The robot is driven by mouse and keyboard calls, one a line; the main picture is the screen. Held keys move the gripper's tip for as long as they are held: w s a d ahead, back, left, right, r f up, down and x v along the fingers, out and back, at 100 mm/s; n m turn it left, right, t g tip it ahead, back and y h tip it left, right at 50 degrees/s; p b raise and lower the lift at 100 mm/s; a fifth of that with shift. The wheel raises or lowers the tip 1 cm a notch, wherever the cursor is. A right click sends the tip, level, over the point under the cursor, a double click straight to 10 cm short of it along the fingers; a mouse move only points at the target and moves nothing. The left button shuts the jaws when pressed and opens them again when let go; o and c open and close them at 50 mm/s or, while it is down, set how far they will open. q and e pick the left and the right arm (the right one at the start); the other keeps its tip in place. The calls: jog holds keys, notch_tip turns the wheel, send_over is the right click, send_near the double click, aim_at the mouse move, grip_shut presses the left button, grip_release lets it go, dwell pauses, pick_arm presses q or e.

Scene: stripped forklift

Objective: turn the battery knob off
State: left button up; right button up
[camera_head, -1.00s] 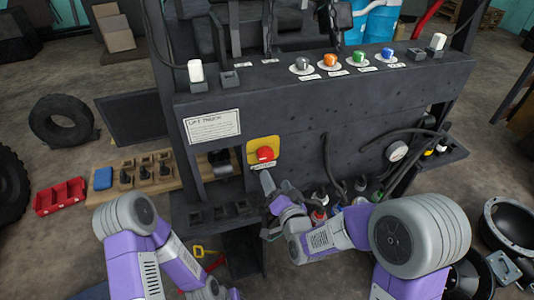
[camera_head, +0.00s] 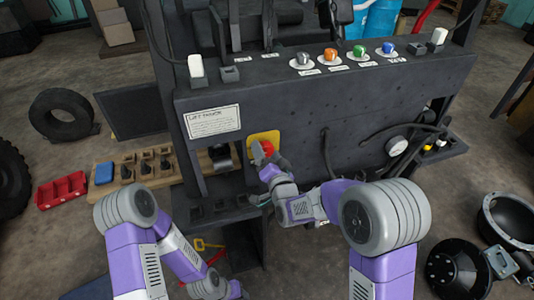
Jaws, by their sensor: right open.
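The battery knob is a red knob (camera_head: 267,147) on a yellow plate (camera_head: 252,138) on the dark front panel of the forklift. My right gripper (camera_head: 266,158) is at the knob, with its open fingers over or beside it. The fingers and wrist hide the lower part of the knob and plate. I cannot tell if the fingers touch the knob. My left gripper (camera_head: 232,290) is low at the bottom of the picture, away from the panel, and its fingers are not clear.
A white label (camera_head: 212,122) is left of the knob. Coloured knobs, among them an orange one (camera_head: 330,59), line the top ledge. Black hoses and a gauge (camera_head: 397,145) are to the right. A red tray (camera_head: 62,190) and a tire (camera_head: 63,117) are on the left floor.

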jog(key=c, duration=1)
jog(key=shift+f+n+b, duration=0.15)
jog(key=shift+n+b, duration=1.25)
jog(key=shift+b, duration=0.2)
jog(key=shift+c, duration=0.2)
jog(key=n+b, duration=0.2)
jog(key=n, duration=0.1)
jog(key=shift+n+b, duration=0.3)
jog(key=shift+b, duration=0.1)
jog(key=n+b, duration=0.1)
jog(key=n, duration=0.1)
jog(key=shift+n, duration=0.3)
jog(key=n+b, duration=0.1)
jog(key=n, duration=0.1)
jog(key=shift+n, duration=0.4)
jog(key=n, duration=0.2)
jog(key=shift+n+b, duration=0.3)
jog(key=shift+b, duration=0.1)
jog(key=shift+r+n, duration=0.2)
jog(key=shift+n, duration=1.6)
jog(key=shift+d, duration=0.1)
